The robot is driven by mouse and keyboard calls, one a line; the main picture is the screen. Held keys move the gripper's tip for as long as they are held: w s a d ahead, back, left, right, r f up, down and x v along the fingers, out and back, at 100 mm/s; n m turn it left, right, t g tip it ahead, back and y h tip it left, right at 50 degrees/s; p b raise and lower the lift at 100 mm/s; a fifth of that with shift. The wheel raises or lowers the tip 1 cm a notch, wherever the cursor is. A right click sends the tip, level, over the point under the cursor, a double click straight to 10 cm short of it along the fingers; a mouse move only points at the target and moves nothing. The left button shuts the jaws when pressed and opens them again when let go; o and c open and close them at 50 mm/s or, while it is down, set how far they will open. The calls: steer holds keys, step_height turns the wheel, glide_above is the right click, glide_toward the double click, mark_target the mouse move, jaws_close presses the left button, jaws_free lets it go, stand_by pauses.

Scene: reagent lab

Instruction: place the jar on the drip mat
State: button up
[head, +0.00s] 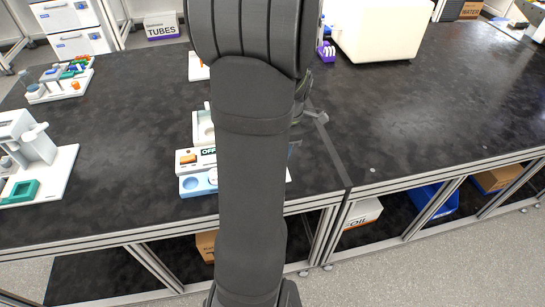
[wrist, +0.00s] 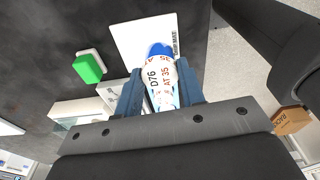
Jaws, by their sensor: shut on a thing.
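The jar (wrist: 163,88) is white with a blue cap and printed text including "D76" and "AT 35". It is seen between the two fingers of my gripper (wrist: 160,82), which is shut on it in the wrist view. The drip mat (wrist: 128,38) is a white sheet with dark lettering along its right edge. In the wrist view the jar's capped end overlaps the mat; I cannot tell the gap between them. In the head view my arm hides the jar and the mat, and only a small part of my gripper shows beside the arm.
A green block (wrist: 88,68) on a white base lies left of the mat. In the head view, a white device with an "OFF" display (head: 207,153) stands left of my arm, with a light blue tray (head: 193,187) in front. The dark bench at right is largely clear.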

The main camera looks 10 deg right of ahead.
steer(key=shift+w+a+f, duration=1)
steer(key=shift+w+a, duration=0.1)
steer(key=shift+w, duration=0.15)
steer(key=shift+f, duration=2)
steer(key=o, duration=1)
steer(key=shift+f, duration=0.15)
steer(key=r, duration=0.4)
steer(key=d+r, duration=0.1)
steer(key=r, duration=0.7)
steer(key=shift+w+d+r, duration=0.1)
steer(key=shift+d+r, duration=0.05)
